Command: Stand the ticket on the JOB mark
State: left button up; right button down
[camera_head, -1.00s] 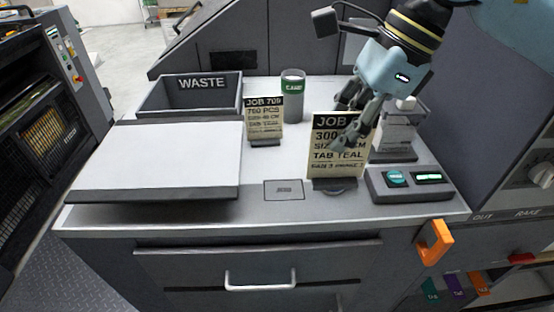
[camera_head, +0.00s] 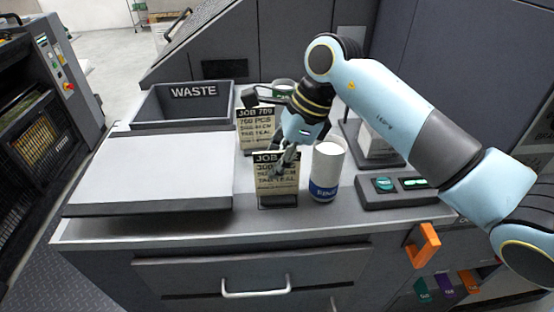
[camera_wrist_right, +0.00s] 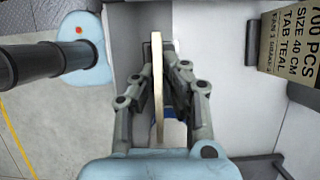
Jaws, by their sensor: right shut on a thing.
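The ticket (camera_head: 263,185), a cream card with black print on a dark foot, is upright at the front middle of the counter. My right gripper (camera_head: 287,162) is shut on it from behind and the right. In the right wrist view the ticket (camera_wrist_right: 158,100) shows edge-on between the fingers of my right gripper (camera_wrist_right: 162,75). The JOB mark is hidden; the ticket's foot covers the place where it lay. I cannot tell whether the foot touches the counter. My left gripper is out of view.
A second ticket, JOB 709 (camera_head: 250,133), stands just behind. A white cup with a blue band (camera_head: 327,168) stands close on the right. A control box (camera_head: 370,197) is farther right. The grey waste tray (camera_head: 160,121) and a flat grey slab (camera_head: 150,170) are left.

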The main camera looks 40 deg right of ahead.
jog(key=shift+f, duration=0.1)
jog(key=shift+f, duration=0.15)
jog(key=c, duration=1.5)
grip_release()
jog(key=shift+r, duration=0.25)
jog(key=b+v, duration=0.2)
jog(key=v, duration=1)
